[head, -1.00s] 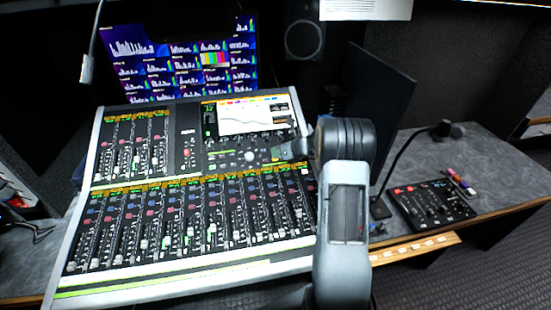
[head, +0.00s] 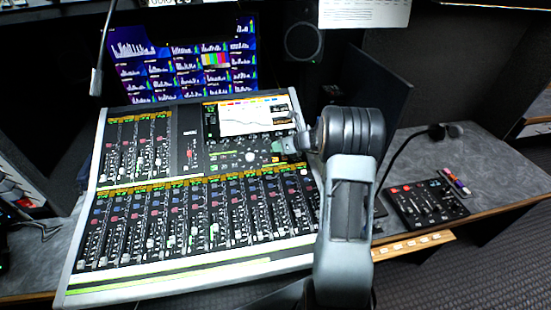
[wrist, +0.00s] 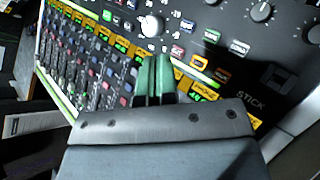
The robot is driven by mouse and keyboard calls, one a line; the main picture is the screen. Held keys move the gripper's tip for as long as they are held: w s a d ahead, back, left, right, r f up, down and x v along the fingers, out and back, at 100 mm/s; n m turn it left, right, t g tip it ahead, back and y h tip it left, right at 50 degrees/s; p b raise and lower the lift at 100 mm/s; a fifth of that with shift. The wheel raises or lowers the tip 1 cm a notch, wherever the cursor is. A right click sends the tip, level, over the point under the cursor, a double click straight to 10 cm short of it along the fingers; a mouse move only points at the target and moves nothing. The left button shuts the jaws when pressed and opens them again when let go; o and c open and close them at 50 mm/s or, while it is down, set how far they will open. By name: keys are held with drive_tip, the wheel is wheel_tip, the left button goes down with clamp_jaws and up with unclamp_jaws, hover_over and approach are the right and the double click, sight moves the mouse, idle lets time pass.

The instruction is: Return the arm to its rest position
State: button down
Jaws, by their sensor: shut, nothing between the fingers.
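My arm (head: 345,220) rises at the centre right of the head view, its elbow bent toward the mixing console (head: 190,270). My gripper (wrist: 155,80) shows in the wrist view as two green-tipped fingers close together, shut and empty. It points over the console's upper panel, near a white knob and rows of coloured buttons. In the head view the gripper (head: 279,147) is small and partly hidden behind the wrist, just below the console's screen. I cannot tell the exact gap between the fingertips and the panel.
A dark monitor panel (head: 372,98) stands close behind my elbow. A gooseneck microphone (head: 437,131) and a small control box (head: 427,203) are to the right. A speaker (head: 304,41) and wall screens (head: 185,65) are at the back. Another gooseneck (head: 97,80) hangs at upper left.

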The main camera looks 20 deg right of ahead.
idle(0.4)
drive_tip(key=s+f+n+g, duration=0.1)
drive_tip(key=s+n, duration=0.1)
drive_tip(key=s+a+f+n+g, duration=0.1)
drive_tip(key=n, duration=0.2)
drive_tip(key=s+f+n+g, duration=0.1)
drive_tip(key=s+n, duration=0.1)
drive_tip(key=shift+s+a+f+n, duration=0.2)
drive_tip(key=shift+s+a+n, duration=0.1)
drive_tip(key=shift+a+n, duration=0.1)
drive_tip(key=s+a+r+n+h, duration=0.2)
drive_tip(key=s+a+r+n, duration=0.1)
drive_tip(key=s+r+n, duration=0.2)
drive_tip(key=s+a+r+n+g+h, duration=0.1)
drive_tip(key=s+a+r+n+h, duration=0.2)
drive_tip(key=s+n, duration=0.7)
drive_tip(key=s+a+r+n+h, duration=0.2)
drive_tip(key=s+a+r+n, duration=0.2)
drive_tip(key=s+r+n, duration=0.2)
drive_tip(key=s+n, duration=0.2)
drive_tip(key=n, duration=0.1)
drive_tip(key=shift+s+a+r+g, duration=0.2)
drive_tip(key=shift+a+r+g, duration=0.1)
drive_tip(key=shift+r+g, duration=0.1)
